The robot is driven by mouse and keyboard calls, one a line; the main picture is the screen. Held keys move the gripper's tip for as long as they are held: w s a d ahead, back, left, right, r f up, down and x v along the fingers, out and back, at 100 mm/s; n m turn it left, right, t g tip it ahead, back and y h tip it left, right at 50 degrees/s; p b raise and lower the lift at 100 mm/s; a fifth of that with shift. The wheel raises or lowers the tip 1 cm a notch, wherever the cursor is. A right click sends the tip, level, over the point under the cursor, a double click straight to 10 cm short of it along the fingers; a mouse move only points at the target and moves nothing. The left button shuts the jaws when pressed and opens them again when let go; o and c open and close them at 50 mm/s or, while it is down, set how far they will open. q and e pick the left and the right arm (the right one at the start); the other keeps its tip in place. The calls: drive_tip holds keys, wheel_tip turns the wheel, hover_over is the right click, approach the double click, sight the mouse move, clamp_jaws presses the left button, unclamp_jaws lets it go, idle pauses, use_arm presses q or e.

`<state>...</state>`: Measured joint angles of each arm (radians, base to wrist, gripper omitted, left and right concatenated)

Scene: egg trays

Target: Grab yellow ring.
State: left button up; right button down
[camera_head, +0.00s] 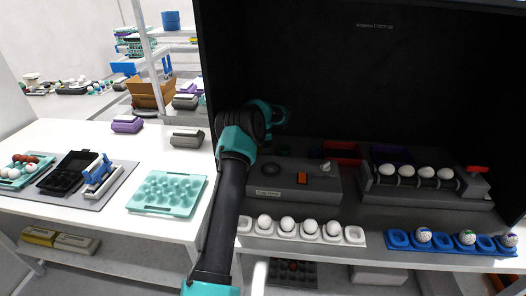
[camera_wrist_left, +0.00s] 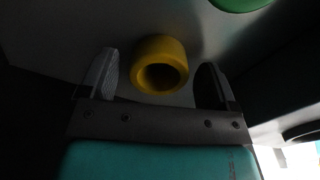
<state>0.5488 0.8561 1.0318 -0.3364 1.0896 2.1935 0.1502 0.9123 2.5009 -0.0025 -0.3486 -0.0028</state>
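The yellow ring (camera_wrist_left: 160,44) shows in the left wrist view, with its round dark hole facing the camera. It appears against a grey surface. My left gripper (camera_wrist_left: 160,60) is open, with one finger on each side of the ring and a visible gap to both. I cannot tell how far the ring lies beyond the fingertips. In the head view my left arm reaches up into the dark cabinet; its fingers and the ring are not visible there. My right gripper is in neither view.
A green round thing (camera_wrist_left: 238,3) shows at the wrist view's top edge. In the head view a grey device (camera_head: 290,182), a white egg tray (camera_head: 262,232) and a blue egg tray (camera_head: 445,243) are right of my arm. A teal tray (camera_head: 165,207) is on the left table.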

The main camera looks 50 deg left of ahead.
use_arm(q)
drive_tip(key=c, duration=0.9)
drive_tip(key=shift+r, duration=0.1)
wheel_tip(320, 180, up, 10)
idle(0.6)
